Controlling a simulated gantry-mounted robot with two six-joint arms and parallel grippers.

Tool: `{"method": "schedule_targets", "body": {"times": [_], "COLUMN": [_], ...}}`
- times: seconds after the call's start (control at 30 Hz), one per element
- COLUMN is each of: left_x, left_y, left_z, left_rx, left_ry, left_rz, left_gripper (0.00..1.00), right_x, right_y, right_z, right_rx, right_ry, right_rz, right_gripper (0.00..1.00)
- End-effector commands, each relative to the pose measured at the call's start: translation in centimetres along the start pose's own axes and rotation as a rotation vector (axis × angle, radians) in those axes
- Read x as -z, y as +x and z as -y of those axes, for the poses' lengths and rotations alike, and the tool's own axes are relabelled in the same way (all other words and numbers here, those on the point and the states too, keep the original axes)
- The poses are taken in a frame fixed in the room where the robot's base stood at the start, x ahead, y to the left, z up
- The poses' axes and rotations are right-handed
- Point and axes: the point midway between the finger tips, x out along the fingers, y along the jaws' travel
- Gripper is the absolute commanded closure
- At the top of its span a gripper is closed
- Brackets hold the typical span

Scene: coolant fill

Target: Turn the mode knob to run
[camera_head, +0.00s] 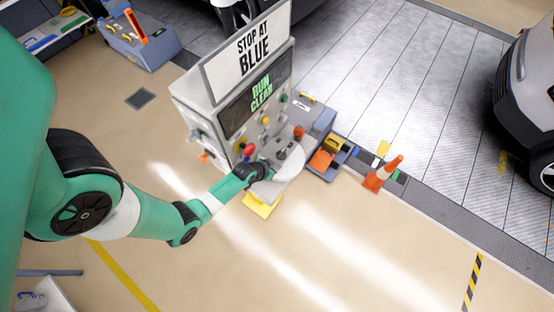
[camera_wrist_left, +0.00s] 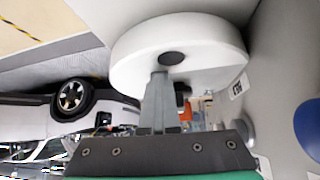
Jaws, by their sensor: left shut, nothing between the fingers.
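The coolant machine (camera_head: 215,110) stands in the middle of the head view, with a lit display (camera_head: 260,92) reading "RUN CLEAN". My left gripper (camera_head: 262,170) is at its lower front, below a red knob (camera_head: 249,150). In the left wrist view the left gripper (camera_wrist_left: 160,78) is shut and empty. Its fingertips overlap the lower edge of a thick white disc (camera_wrist_left: 200,42) with a dark centre; I cannot tell whether they touch it. A small label (camera_wrist_left: 238,87) beside the disc is unreadable. I cannot tell which part is the mode knob. My right gripper is out of view.
A blue rounded part (camera_wrist_left: 310,128) sits at the wrist view's right edge. An orange cone (camera_head: 382,174) and a blue tray (camera_head: 331,160) with orange and yellow items stand right of the machine. Parked cars stand beyond. The front floor is mostly clear.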

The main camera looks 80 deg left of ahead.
Motion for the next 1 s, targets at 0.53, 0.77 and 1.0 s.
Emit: {"method": "schedule_targets", "body": {"times": [0.53, 0.77, 1.0], "left_x": [-0.4, 0.1, 0.1], "left_y": [-3.9, -9.2, -11.5], "left_z": [0.0, -0.1, -0.2], "left_rx": [0.002, 0.001, -0.001], "left_ry": [-0.001, -0.001, -0.001], "left_rz": [0.012, 0.003, 0.0], "left_gripper": [1.0, 1.0, 1.0], "right_x": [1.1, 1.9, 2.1], "right_y": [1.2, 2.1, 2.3], "right_z": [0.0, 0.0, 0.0], "right_rx": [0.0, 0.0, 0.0], "right_ry": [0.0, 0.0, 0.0], "right_rz": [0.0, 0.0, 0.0], "right_gripper": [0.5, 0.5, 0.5]}}
